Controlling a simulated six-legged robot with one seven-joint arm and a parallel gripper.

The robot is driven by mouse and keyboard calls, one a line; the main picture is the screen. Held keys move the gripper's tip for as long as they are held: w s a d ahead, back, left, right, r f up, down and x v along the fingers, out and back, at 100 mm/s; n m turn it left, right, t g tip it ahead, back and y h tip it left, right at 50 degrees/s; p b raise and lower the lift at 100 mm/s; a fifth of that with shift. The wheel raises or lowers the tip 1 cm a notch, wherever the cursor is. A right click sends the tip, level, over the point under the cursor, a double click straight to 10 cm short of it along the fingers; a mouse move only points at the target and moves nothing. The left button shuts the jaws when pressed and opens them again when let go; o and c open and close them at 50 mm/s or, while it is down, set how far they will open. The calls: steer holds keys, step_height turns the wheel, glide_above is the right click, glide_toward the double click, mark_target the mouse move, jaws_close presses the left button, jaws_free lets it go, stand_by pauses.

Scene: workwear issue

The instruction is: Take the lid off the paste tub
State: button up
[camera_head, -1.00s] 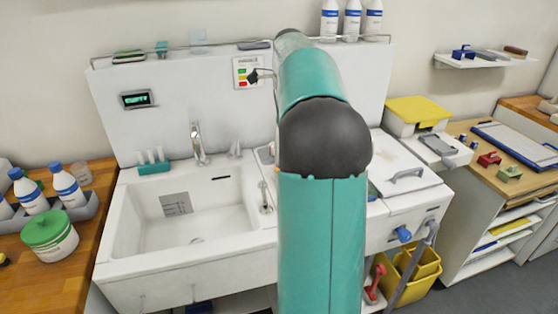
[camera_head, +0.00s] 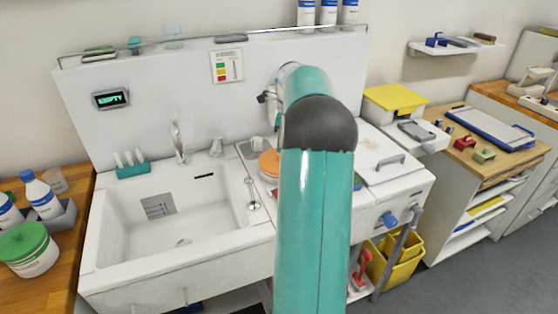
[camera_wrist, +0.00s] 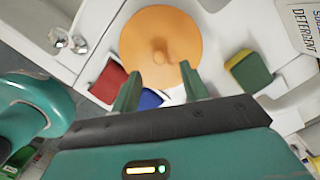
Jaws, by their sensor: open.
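A round orange lid (camera_head: 269,160) with a small central knob sits on the ledge right of the sink, partly hidden by my arm. In the wrist view the orange lid (camera_wrist: 158,28) lies just beyond my gripper (camera_wrist: 160,88). The gripper is open and empty, with its two green fingers apart and the knob beyond the gap between them. What lies under the orange lid is mostly hidden. A white tub with a green lid (camera_head: 27,245) stands on the wooden counter at the left. I cannot tell which of the two is the paste tub.
Red and blue blocks and a green-yellow sponge (camera_wrist: 249,72) lie close to the orange lid. A detergent container (camera_wrist: 298,30) stands at the upper right of the wrist view. The sink basin (camera_head: 170,215) is empty. Bottles (camera_head: 40,195) stand beside the green-lidded tub.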

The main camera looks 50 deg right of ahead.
steer(key=f, duration=0.4)
steer(key=shift+w+a+f, duration=0.15)
steer(key=shift+w+f, duration=0.15)
steer(key=shift+w, duration=0.1)
jaws_close()
